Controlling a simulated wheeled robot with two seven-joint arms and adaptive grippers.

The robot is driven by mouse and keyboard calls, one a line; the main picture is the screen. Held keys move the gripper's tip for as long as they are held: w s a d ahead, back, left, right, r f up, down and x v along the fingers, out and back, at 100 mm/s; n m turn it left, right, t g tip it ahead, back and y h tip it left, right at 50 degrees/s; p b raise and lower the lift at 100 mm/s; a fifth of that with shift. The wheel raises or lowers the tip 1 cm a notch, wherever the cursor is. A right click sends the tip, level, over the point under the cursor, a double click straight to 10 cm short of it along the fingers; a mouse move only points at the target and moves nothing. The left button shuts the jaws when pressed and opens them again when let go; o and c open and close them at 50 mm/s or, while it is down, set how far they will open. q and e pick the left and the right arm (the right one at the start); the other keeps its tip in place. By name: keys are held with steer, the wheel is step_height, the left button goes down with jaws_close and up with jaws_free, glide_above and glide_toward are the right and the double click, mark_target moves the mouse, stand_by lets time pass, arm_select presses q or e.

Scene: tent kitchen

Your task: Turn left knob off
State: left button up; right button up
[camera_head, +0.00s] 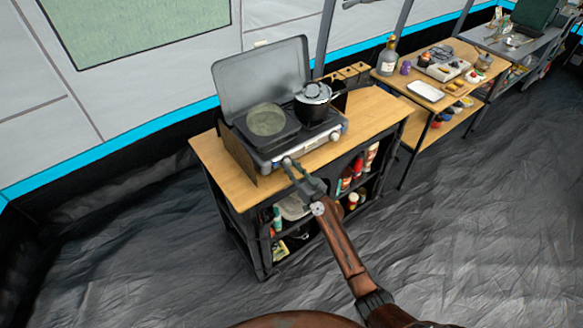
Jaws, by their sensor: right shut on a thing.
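The camping stove (272,150) stands on the wooden cabinet top with its grey lid (262,75) raised. My right gripper (288,163) reaches up from the lower right to the left end of the stove's front panel. Its fingertips are shut on the left knob there, which they mostly hide. The knob's angle cannot be made out. The right knob (335,135) shows at the other end of the panel, apart from the gripper. My left gripper is not in view.
A pan (266,120) sits on the left burner and a lidded black pot (313,99) on the right. Bottles and jars stand on the shelves below the cabinet top (215,155). A second table (393,84) stands to the right. The floor in front is clear.

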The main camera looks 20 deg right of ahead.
jaws_close()
steer(key=m+p, duration=0.1)
steer(key=m, duration=0.5)
steer(key=shift+m, duration=0.3)
steer(key=m, duration=0.3)
steer(key=shift+d, duration=0.1)
steer(key=shift+m+g+p, duration=0.4)
steer(key=shift+m, duration=1.5)
